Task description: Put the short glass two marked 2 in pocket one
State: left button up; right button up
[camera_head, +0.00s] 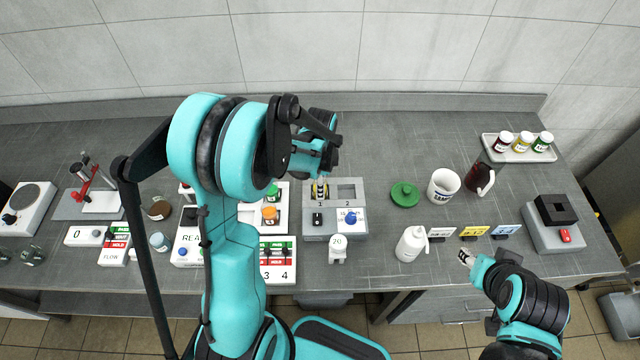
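A grey two-pocket block (335,231) stands at the middle of the bench, its pockets labelled 1 and 2. Pocket 2 (346,191) looks empty. My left gripper (320,178) points down over pocket 1.
A white container marked 20 (337,250) stands before the block. A white bottle (410,244), green lid (404,195), white mug (443,186) and dark jug (480,178) stand right. A tray (520,155) holds capped jars. Colored jars and a numbered panel (278,272) are left.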

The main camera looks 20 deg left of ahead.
pick_arm(q)
jog(key=o, duration=1.8)
jog(key=shift+r, duration=0.15)
notch_tip(320, 180, up, 6)
jog(key=p, duration=0.4)
